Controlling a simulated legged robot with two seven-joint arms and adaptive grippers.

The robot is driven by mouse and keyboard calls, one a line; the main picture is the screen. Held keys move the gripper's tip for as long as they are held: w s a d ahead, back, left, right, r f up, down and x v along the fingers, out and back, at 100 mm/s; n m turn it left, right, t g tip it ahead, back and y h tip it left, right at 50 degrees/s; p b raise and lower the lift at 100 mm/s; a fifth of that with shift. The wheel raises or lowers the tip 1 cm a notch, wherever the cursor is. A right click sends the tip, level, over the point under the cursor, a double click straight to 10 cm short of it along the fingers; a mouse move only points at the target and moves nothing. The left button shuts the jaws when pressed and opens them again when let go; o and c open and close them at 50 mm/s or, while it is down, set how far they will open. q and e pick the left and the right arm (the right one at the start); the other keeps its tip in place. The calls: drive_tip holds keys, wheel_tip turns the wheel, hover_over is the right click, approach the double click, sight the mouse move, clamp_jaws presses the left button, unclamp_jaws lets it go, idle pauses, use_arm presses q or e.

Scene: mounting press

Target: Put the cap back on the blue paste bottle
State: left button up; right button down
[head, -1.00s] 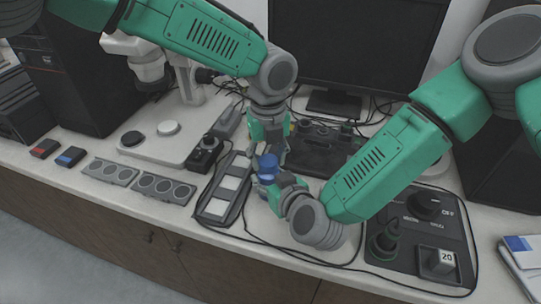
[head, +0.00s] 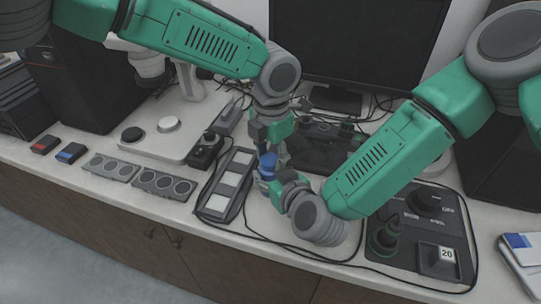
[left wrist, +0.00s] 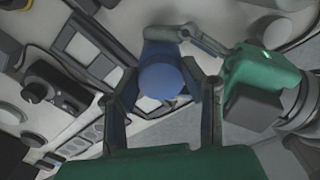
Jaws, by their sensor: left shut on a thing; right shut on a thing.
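The blue paste bottle (head: 267,168) stands roughly upright above the bench, between my two grippers; its blue top also shows in the left wrist view (left wrist: 160,80). My left gripper (head: 270,150) points down over it from above, its fingers shut on either side of the round blue top, which I take to be the cap. My right gripper (head: 268,184) comes in from the right, lower down, and is shut on the bottle's body. The fingers hide most of the bottle. I cannot tell whether the cap sits fully on the neck.
A tray with white squares (head: 227,188) lies just left of the grippers. A black control box (head: 205,150) stands behind it. Grey panels with round wells (head: 164,185) lie further left. A dark panel with knobs (head: 420,235) is at right, and cables cross the bench.

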use_arm(q)
drive_tip(key=shift+w+d+m, duration=0.1)
drive_tip(key=shift+m, duration=0.5)
drive_tip(key=shift+d, duration=0.2)
drive_tip(key=o, duration=0.7)
drive_tip(key=shift+o, duration=0.2)
drive_tip(key=shift+a, duration=0.1)
drive_tip(key=shift+r, duration=0.1)
drive_tip(key=shift+r, duration=2.2)
drive_tip(key=shift+c, duration=0.5)
